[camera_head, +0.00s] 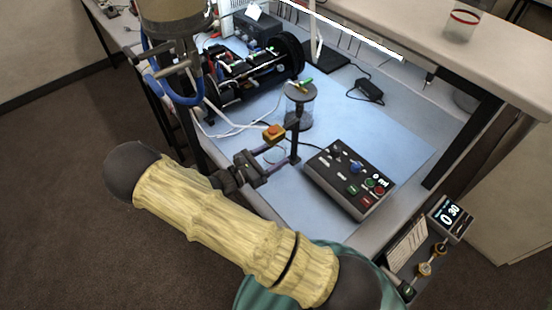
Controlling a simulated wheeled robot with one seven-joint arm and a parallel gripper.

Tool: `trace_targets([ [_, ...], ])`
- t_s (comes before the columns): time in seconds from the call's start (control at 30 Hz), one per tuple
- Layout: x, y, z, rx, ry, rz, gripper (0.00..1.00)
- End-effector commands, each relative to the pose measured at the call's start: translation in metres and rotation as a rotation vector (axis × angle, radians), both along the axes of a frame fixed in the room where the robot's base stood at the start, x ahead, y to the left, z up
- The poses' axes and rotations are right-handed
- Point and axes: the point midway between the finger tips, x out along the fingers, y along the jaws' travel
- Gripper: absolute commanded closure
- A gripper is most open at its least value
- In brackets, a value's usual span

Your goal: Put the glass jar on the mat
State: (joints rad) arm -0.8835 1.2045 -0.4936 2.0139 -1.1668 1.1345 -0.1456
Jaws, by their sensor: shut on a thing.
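My gripper (284,146) reaches over the near left part of the table from the lower left. It is shut on a clear glass thing, of which only a faint round outline (275,155) shows between the fingers; I cannot tell its full shape. A clear cylinder with a dark lid (300,91) and a green and orange fitting on top stands just beyond the fingers, its base partly hidden. Another clear glass jar with a red rim (461,26) stands on the raised shelf at the top right. A light blue mat (395,133) covers much of the tabletop.
A control box (348,179) with knobs and buttons lies right of my gripper. A black machine (252,72) with cables stands at the back left. A small orange-topped block (273,132) is beside the fingers. The mat's right part is clear.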

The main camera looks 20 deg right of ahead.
Motion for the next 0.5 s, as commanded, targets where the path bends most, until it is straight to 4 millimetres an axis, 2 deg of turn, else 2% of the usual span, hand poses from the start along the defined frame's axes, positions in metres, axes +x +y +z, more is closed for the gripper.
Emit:
trace_targets([
  [0.23,0.000,0.000,0.000,-0.001,0.000,0.000,0.69],
  [0.37,0.003,-0.012,0.002,-0.002,0.002,-0.004,0.69],
  [0.5,0.003,-0.012,-0.017,-0.002,0.004,0.000,0.69],
])
